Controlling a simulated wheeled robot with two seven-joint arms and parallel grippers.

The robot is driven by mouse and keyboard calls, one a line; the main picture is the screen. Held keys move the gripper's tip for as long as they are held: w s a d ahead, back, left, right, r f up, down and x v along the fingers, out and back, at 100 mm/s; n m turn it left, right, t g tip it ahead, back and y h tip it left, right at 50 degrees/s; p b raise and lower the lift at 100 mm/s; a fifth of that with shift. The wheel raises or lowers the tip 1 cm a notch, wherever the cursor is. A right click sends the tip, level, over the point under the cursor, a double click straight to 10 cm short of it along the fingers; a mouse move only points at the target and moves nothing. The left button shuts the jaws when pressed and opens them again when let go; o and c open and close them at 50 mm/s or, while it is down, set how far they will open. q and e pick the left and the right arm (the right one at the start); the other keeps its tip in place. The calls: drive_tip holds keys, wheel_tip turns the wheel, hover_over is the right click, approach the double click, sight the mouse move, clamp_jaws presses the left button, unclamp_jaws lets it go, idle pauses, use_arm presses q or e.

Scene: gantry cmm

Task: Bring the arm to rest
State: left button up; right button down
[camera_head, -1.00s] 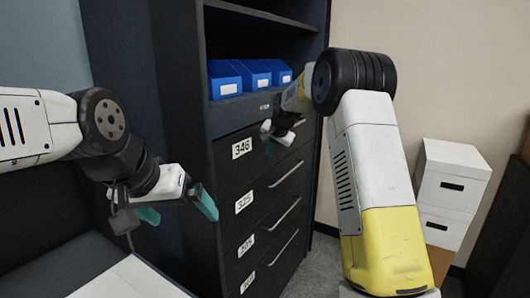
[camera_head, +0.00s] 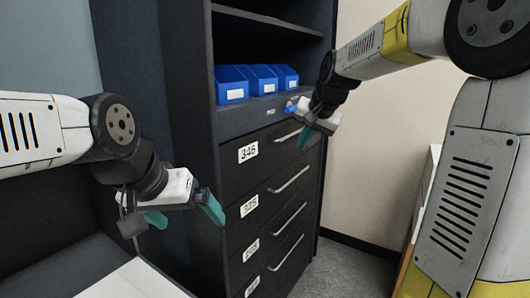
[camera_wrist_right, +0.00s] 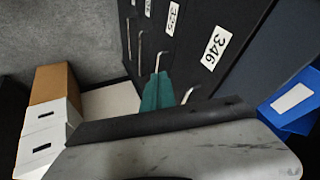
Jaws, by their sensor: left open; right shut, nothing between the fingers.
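My right gripper (camera_head: 305,136) is in front of the dark cabinet, close to the top drawer (camera_head: 283,142) labelled 346 and its bar handle. Its teal fingers are together with nothing between them; they also show in the right wrist view (camera_wrist_right: 157,92), pointing towards the drawer fronts. Whether they touch the handle cannot be told. My left gripper (camera_head: 183,211) hangs at the left, in front of the cabinet's side. Its teal fingers are spread apart and empty.
The cabinet's drawers look closed. Several blue bins (camera_head: 231,92) stand on the shelf above. White boxes (camera_wrist_right: 45,120) and a brown one (camera_wrist_right: 55,84) show in the right wrist view. A dark desk with a white surface (camera_head: 130,281) is at the lower left.

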drive_tip(key=s+d+f+n, duration=0.1)
drive_tip(key=s+f+n, duration=0.1)
drive_tip(key=s, duration=1.2)
drive_tip(key=s+d+f+n, duration=0.1)
drive_tip(key=s+f, duration=0.3)
drive_tip(key=s, duration=0.9)
drive_tip(key=shift+s+d+n+g, duration=0.3)
drive_tip(key=shift+s+d+n, duration=0.05)
drive_tip(key=shift+n, duration=0.35)
